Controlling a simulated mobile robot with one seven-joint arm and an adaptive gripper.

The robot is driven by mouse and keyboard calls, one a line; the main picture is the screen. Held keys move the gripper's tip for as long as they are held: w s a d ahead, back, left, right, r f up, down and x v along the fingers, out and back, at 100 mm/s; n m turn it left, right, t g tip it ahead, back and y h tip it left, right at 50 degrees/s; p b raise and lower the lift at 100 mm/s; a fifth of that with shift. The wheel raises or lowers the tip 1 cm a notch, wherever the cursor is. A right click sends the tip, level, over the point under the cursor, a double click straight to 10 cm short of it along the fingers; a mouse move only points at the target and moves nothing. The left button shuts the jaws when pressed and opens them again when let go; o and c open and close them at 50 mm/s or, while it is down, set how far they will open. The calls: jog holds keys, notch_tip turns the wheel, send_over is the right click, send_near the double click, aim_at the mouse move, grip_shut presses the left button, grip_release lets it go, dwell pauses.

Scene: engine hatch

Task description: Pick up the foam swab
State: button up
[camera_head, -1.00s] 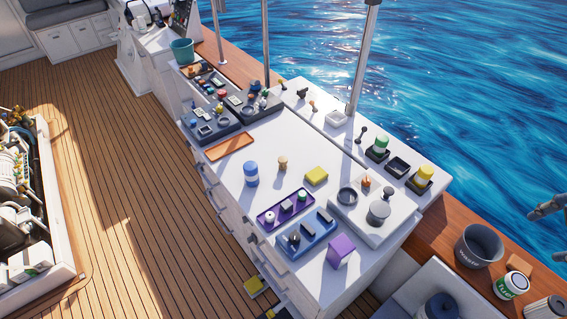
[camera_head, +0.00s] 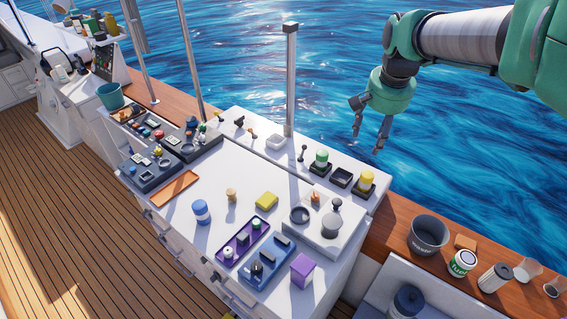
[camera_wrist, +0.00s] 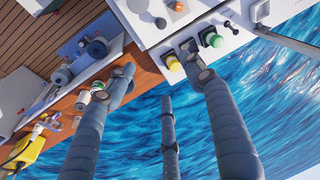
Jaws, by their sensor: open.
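My gripper (camera_head: 367,140) hangs at the upper right in the head view, over the water beyond the counter. Its fingers are spread and empty. In the wrist view the fingers of my gripper (camera_wrist: 167,82) are apart, with nothing between them. I cannot tell for sure which item is the foam swab. Small stick-like pieces stand on the white back ledge: a black-topped one (camera_head: 239,122), a tan-topped one (camera_head: 252,135) and a dark double-ended one (camera_head: 302,153). My gripper is well to the right of all of them and touches none.

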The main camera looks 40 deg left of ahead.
jog(key=a+f, duration=0.3)
jog(key=a, duration=0.4)
jog(key=a+f, duration=0.3)
jog(key=a, duration=0.5)
jog(key=n+g+h+p, duration=0.1)
jog(key=n+g+p, duration=0.1)
jog(key=p, duration=0.1)
send_over(231, 191)
notch_tip(231, 191, down, 24)
jog(key=shift+a+r, duration=0.2)
jog(key=shift+f, duration=0.15)
jog(key=shift+f, duration=4.15)
jog(key=shift+f, duration=0.1)
jog(key=shift+d+f, duration=0.2)
jog(key=shift+f, duration=2.3)
